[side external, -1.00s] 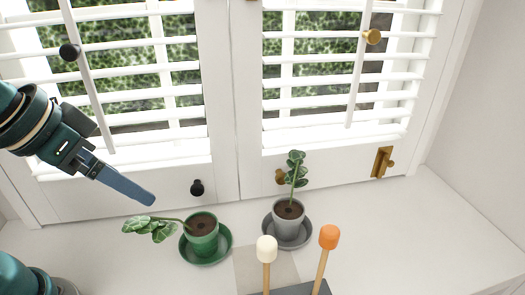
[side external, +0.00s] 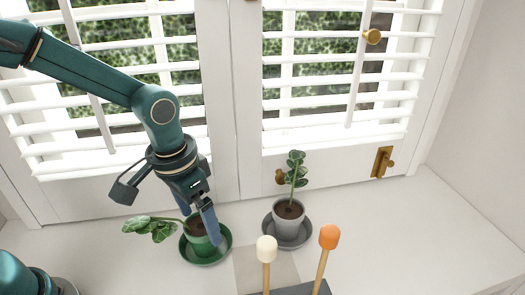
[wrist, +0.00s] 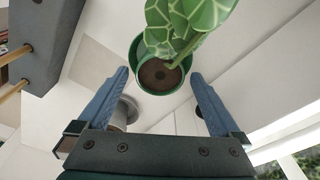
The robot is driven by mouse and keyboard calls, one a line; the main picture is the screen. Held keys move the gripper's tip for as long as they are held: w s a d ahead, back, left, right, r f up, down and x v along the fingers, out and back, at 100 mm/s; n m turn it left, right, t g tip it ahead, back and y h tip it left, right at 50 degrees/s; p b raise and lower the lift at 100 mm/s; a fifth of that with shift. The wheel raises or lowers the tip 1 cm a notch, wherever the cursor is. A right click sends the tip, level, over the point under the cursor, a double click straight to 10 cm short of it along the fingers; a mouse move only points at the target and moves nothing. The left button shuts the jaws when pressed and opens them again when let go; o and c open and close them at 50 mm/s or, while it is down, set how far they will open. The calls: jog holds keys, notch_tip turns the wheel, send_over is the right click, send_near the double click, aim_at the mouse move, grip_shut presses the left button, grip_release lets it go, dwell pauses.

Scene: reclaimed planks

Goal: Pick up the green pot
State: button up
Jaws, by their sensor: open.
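The green pot (side external: 196,240) stands upright on a green saucer (side external: 190,256) on the white sill, with a leafy plant leaning left out of it. My gripper (side external: 203,228) is over the pot, pointing down, with its blue fingers open. One finger passes in front of the pot's right side in the side view; the other is partly hidden behind the pot. In the wrist view, the pot (wrist: 143,84) shows between the spread fingertips of my gripper (wrist: 160,75), with dark soil inside and leaves above. I cannot tell whether either finger touches it.
A grey pot (side external: 289,214) with a plant stands on a grey saucer (side external: 291,241) close to the right. A grey block (side external: 297,290) holds a cream-tipped and an orange-tipped stick in front. White shutters (side external: 180,190) stand behind. The sill at right is clear.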

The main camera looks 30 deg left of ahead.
jog(key=shift+w+f, duration=0.15)
jog(key=shift+f, duration=1.15)
grip_shut()
notch_tip(320, 180, up, 13)
dwell(0.4)
